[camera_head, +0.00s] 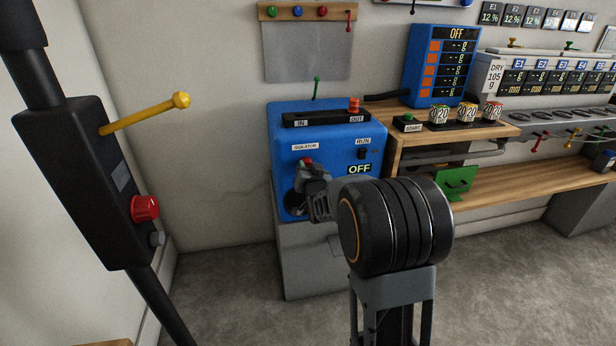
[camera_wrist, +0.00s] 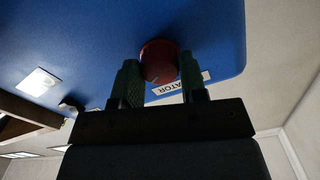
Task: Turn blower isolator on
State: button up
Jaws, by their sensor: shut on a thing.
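The blower (camera_head: 276,132) is a blue cabinet on a grey base, left of the wooden bench. Its front has a white ISOLATOR label (camera_head: 305,146) over a red knob (camera_head: 306,162), and a display (camera_head: 359,169) reading OFF. My gripper (camera_head: 308,172) is at the isolator, with its fingertips at the red knob. In the wrist view the red knob (camera_wrist: 159,60) sits between the two green fingers of my gripper (camera_wrist: 157,85), and the ISOLATOR label (camera_wrist: 180,86) is partly hidden behind it. The gripper is shut on the knob. My gripper hides the isolator's lower part.
A RUN switch (camera_head: 362,154) sits right of the isolator, and an IN/OUT slot with a red-orange handle (camera_head: 354,105) is on top. The bench (camera_head: 480,134) with jars and a START button (camera_head: 408,119) stands to the right. The floor (camera_head: 225,275) in front is clear.

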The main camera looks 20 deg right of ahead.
jog(key=m+b, duration=0.2)
jog(key=m, duration=0.3)
jog(key=shift+b, duration=0.3)
jog(key=shift+r, duration=0.1)
dwell(0.4)
jog(key=o, duration=0.9)
jog(key=p+v, duration=0.2)
jog(key=v, duration=1.1)
jog(key=shift+s+p, duration=0.4)
jog(key=shift+s, duration=0.05)
